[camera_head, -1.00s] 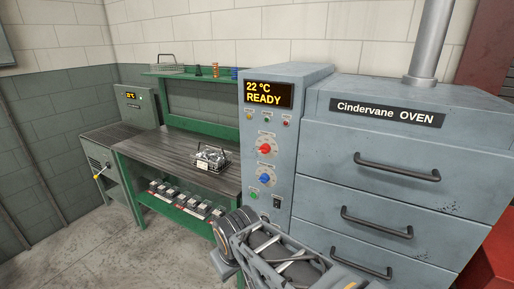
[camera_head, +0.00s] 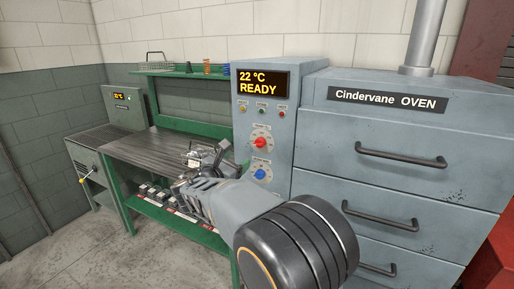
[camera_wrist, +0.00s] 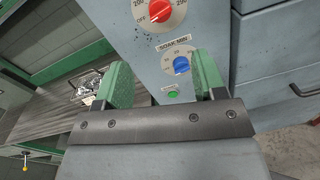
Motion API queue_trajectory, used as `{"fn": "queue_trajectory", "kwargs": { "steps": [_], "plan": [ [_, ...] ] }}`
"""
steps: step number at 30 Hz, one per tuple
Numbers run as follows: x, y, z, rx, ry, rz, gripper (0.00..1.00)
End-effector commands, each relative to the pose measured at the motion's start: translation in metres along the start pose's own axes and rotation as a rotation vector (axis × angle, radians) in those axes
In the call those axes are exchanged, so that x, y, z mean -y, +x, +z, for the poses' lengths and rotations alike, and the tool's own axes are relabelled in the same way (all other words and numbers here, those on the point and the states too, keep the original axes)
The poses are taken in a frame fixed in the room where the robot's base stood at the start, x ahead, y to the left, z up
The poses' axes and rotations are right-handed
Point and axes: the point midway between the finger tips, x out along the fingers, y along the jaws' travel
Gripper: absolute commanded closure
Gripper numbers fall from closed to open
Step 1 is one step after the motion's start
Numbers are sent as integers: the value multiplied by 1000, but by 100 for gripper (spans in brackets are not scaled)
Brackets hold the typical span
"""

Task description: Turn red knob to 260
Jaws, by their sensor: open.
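The red knob (camera_head: 261,143) is on the grey oven control panel, below the display (camera_head: 264,84) reading 22 °C READY. In the wrist view the red knob (camera_wrist: 159,11) is at the top, on a white dial with 200, 250 and OFF visible. The blue knob (camera_head: 260,174) sits below it and shows in the wrist view (camera_wrist: 181,65) under a SOAK MIN label. My gripper (camera_wrist: 160,85) is open and empty, its green fingers spread on either side of the blue knob in that view. It appears apart from the panel. In the head view my arm hides the panel's lower part.
The oven drawers with handles (camera_head: 402,157) stand right of the panel. A green workbench (camera_head: 150,150) is to the left, with a wire basket (camera_wrist: 86,87) on it and a shelf above. Small lamps (camera_head: 262,110) sit between display and red knob.

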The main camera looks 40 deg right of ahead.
Motion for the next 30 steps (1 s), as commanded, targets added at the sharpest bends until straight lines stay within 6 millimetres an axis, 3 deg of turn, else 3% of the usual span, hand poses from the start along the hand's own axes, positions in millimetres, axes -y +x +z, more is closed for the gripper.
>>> {"fn": "queue_trajectory", "kwargs": {
  "steps": [12, 18, 30],
  "plan": [
    [1, 78, 2, 4, -4, -3, 36],
    [0, 108, 2, 4, -4, -1, 36],
    [0, 129, 1, 3, -2, 1, 36]
  ]
}}
